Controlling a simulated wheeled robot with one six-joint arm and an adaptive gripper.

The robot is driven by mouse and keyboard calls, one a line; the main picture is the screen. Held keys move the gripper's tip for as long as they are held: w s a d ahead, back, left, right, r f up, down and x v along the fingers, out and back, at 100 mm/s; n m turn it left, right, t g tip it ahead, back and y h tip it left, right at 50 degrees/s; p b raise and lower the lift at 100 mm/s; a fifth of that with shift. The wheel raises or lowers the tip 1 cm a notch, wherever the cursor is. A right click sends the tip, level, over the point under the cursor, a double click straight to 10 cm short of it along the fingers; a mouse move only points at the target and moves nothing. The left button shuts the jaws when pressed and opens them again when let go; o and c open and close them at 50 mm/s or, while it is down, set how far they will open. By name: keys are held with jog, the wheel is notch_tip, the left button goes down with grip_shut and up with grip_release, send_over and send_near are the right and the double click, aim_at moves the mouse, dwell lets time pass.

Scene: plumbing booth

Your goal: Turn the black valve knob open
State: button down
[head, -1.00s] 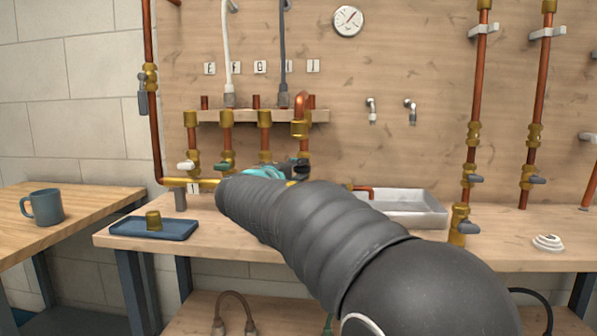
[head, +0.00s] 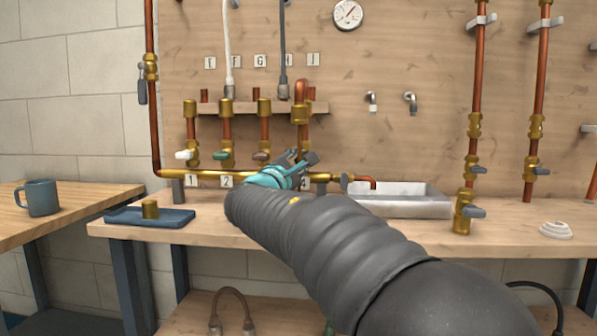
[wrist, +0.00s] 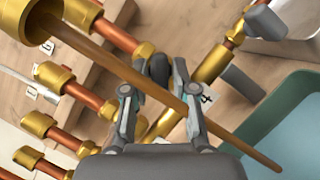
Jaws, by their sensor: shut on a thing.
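In the wrist view the black valve knob (wrist: 159,67) sits between the two fingertips of my gripper (wrist: 156,78), which is shut on it. A label with a 4 (wrist: 207,95) is just right of the fingers.
White (head: 184,155), green (head: 221,156) and brown (head: 262,156) valve knobs stand close on the left. A horizontal brass pipe (head: 222,174) runs below. A brown rod (wrist: 105,57) crosses the wrist view near the fingers. A white basin (head: 413,207) is to the right.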

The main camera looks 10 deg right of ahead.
jog(key=n+t+b, duration=0.1)
jog(key=n, duration=0.2)
jog(key=n+t+y+b, duration=0.1)
jog(key=n, duration=0.2)
jog(key=shift+d, duration=0.15)
jog(key=shift+s+r+n+t+y+b, duration=0.1)
jog(key=shift+n+t+y, duration=0.4)
jog(key=shift+n, duration=0.6)
jog(key=shift+w+f+n+t+y+b, duration=0.15)
jog(key=shift+n+t+y, duration=0.3)
jog(key=shift+n, duration=0.65)
jog(key=shift+s+r+n+t+y+b, duration=0.2)
jog(key=shift+n+y, duration=0.45)
jog(key=shift+n, duration=0.45)
jog(key=c, duration=1.1)
grip_release()
jog(key=shift+f, duration=0.25)
jog(key=v, duration=1.1)
jog(key=shift+s+f, duration=0.15)
jog(key=shift+s, duration=0.15)
